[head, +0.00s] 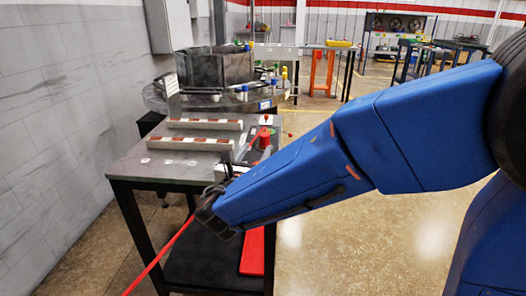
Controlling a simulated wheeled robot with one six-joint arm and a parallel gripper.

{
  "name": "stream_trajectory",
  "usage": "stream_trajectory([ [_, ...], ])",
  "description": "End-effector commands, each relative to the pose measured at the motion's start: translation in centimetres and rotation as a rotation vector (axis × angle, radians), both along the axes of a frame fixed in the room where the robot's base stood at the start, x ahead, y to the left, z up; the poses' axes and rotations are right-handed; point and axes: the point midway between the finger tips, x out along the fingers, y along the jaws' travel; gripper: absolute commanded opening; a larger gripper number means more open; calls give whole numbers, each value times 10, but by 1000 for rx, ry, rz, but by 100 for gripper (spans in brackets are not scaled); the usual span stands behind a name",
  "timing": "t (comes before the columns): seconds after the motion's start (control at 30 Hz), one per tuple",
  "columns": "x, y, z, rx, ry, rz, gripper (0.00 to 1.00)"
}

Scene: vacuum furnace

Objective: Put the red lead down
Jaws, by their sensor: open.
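The red lead (160,258) runs as a thin red line from beside my wrist down to the lower left, past the table's front edge. A red piece (254,138), perhaps part of the lead, shows on the tabletop just right of my gripper. My gripper (228,165) is open over the right front part of the dark table (150,170). My wrist and forearm hide part of this area. I cannot tell whether the lead touches the fingers.
Two long pale bars (188,143) with reddish-brown patches lie on the table. Behind it is a round table (210,103) with a dark many-sided container (215,68) and small bottles. A red item (253,250) lies on the lower shelf.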

Motion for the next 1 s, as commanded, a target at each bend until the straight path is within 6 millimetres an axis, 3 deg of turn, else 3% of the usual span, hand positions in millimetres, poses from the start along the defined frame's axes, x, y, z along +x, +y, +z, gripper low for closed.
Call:
stream_trajectory([
  [0.27, -2, -1, 1, 3, 0, -3, 45],
  [0.37, 0, -17, 2, 34, 11, -35, 45],
  [0.47, 2, -61, 1, 121, 44, -124, 45],
  [0.67, -15, -191, -11, 437, 123, -420, 45],
  [0.8, -48, -267, -26, 686, 150, -629, 45],
  [1.0, -110, -340, -52, 1060, 143, -914, 45],
])
